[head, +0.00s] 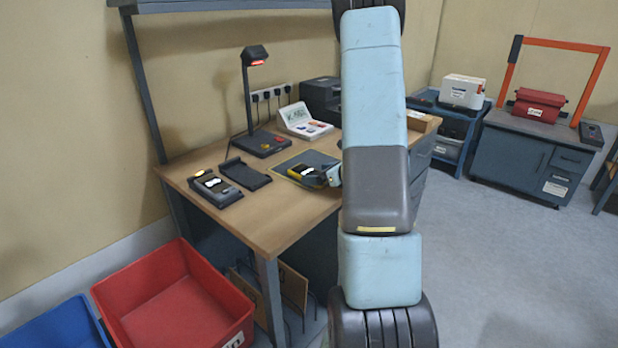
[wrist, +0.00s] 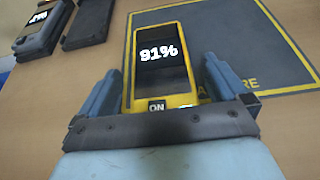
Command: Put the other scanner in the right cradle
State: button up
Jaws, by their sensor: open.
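A yellow scanner (wrist: 162,60) with a dark screen reading 91% and an ON label lies on a dark mat. It also shows in the head view (head: 304,172). My gripper (wrist: 162,75) is open, with one blue finger on each side of the scanner's near end; I cannot tell whether either finger touches it. In the head view my gripper (head: 326,176) is at the scanner's right end. The right cradle (head: 246,174) is dark and looks empty. The left cradle (head: 223,197) beside it holds another scanner (head: 211,183). Both cradles are partly cut off in the wrist view.
The yellow-edged mat (wrist: 225,25) lies on the wooden bench (head: 262,215). A lamp-like stand (head: 248,100) rises behind the cradles. A white device (head: 302,121) and a dark box (head: 321,98) stand farther back. A red bin (head: 172,300) is on the floor.

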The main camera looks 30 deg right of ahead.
jog(key=x, duration=0.2)
jog(key=shift+w+a+f, duration=0.15)
jog(key=shift+w, duration=0.2)
jog(key=c, duration=1.2)
jog(key=shift+r, duration=0.4)
jog(key=r, duration=0.3)
jog(key=shift+s+r, duration=0.1)
jog(key=shift+s, duration=0.2)
jog(key=s+r, duration=0.2)
jog(key=s+a+r, duration=0.1)
jog(key=s+r, duration=0.1)
jog(key=r, duration=0.1)
jog(key=shift+s+a+r, duration=0.1)
jog(key=shift+s+r, duration=0.05)
jog(key=shift+s, duration=0.05)
jog(key=s+a+r, duration=0.2)
jog(key=s+r, duration=0.1)
jog(key=s, duration=0.5)
jog(key=shift+s+r, duration=0.35)
jog(key=shift+r, duration=0.05)
